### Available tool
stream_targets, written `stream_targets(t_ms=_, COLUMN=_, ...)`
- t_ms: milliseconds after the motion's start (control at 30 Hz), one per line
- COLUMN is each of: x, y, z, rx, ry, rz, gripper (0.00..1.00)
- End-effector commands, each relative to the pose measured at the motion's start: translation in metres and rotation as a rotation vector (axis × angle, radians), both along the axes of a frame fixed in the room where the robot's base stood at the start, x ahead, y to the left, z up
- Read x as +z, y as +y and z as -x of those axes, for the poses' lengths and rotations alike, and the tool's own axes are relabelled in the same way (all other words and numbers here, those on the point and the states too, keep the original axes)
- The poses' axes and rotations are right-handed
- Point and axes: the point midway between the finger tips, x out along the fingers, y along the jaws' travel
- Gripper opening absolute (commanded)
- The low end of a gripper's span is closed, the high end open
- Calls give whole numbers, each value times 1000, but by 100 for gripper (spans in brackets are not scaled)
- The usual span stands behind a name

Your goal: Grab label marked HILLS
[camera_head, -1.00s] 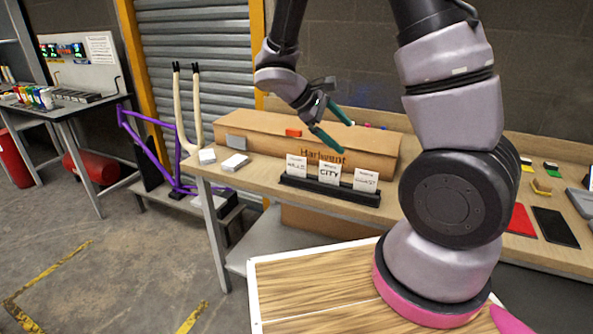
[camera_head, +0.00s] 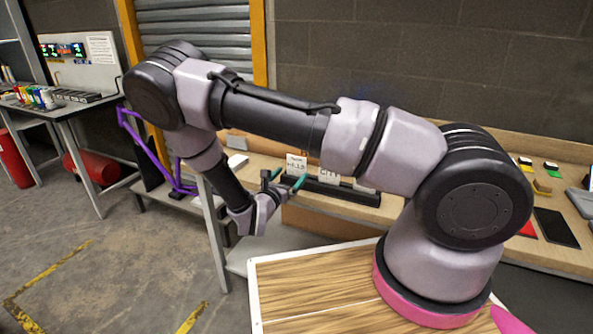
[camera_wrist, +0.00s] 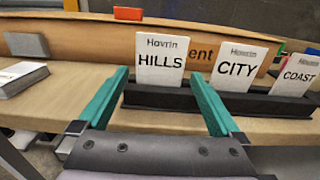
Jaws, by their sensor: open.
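The white HILLS label (camera_wrist: 161,62) stands upright in a black holder (camera_wrist: 175,98) on the bench, leftmost of three labels. In the head view, the HILLS label (camera_head: 297,163) shows just above my gripper. The CITY label (camera_wrist: 237,66) and COAST label (camera_wrist: 296,75) stand to its right; my arm partly hides them in the head view. My gripper (camera_wrist: 161,88) is open and empty, its teal fingers level and pointing at the holder, with the HILLS label between them in the wrist view. My gripper (camera_head: 287,180) is at the bench's front edge in the head view.
A white stack (camera_wrist: 20,78) lies on the bench (camera_wrist: 50,116) at left. A purple bike frame (camera_head: 150,150) stands left of the bench.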

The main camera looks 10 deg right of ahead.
Motion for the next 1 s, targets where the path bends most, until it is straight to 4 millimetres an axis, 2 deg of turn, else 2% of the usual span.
stream_targets(t_ms=100, x=0, y=-12, z=-15, rx=-4, ry=-1, rz=-2, gripper=100)
stream_targets(t_ms=333, x=1, y=-22, z=-30, rx=-4, ry=-1, rz=-3, gripper=100)
stream_targets(t_ms=600, x=5, y=-45, z=-61, rx=-4, ry=-1, rz=-3, gripper=100)
stream_targets(t_ms=933, x=5, y=-49, z=-67, rx=-2, ry=-1, rz=-3, gripper=100)
stream_targets(t_ms=1000, x=5, y=-49, z=-67, rx=-2, ry=-1, rz=-3, gripper=73)
